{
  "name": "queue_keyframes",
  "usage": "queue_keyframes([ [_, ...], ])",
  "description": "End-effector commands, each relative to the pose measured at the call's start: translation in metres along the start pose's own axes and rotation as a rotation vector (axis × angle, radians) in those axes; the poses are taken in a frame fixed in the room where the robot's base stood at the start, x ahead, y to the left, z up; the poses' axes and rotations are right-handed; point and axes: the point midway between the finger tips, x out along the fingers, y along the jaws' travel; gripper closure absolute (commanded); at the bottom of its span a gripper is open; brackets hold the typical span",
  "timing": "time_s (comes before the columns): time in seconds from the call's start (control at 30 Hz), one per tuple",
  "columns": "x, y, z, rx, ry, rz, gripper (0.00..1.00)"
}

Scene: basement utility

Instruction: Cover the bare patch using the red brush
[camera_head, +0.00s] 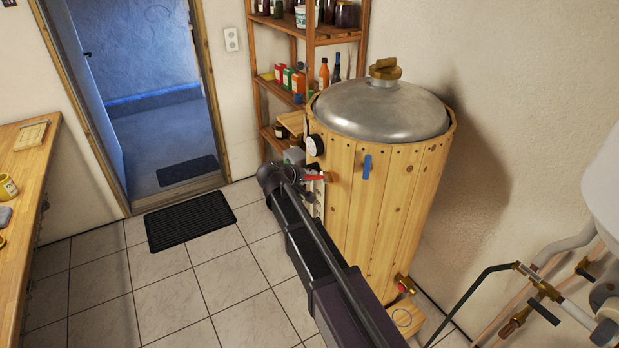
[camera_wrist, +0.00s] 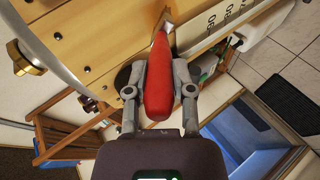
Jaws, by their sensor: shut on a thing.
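My gripper (camera_wrist: 160,85) is shut on the red brush (camera_wrist: 158,92), with a finger on each side of its red body. The brush's far end is close to the wooden barrel (camera_wrist: 90,45); I cannot tell whether it touches. In the head view, my gripper (camera_head: 308,177) and the red brush (camera_head: 316,177) are at the left side of the barrel (camera_head: 375,215), partly hidden by my arm. A small blue strip (camera_head: 367,164) is on the barrel's front. I cannot make out a bare patch for certain.
The barrel has a domed metal lid (camera_head: 380,108), a round gauge (camera_head: 314,145) and a low brass tap (camera_head: 404,285). A white marked scale (camera_wrist: 210,22) is near the brush. Shelves (camera_head: 310,35) stand behind. Pipes (camera_head: 545,285) are at right.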

Motion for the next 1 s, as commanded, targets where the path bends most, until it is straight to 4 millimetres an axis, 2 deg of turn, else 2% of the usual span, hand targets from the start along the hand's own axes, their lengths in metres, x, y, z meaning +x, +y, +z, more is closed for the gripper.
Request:
queue_keyframes([
  [0.6, -0.015, 0.023, -0.006, 0.0, 0.0, 0.0, 1.0],
  [1.0, -0.015, 0.024, -0.006, 0.0, 0.0, 0.0, 1.0],
])
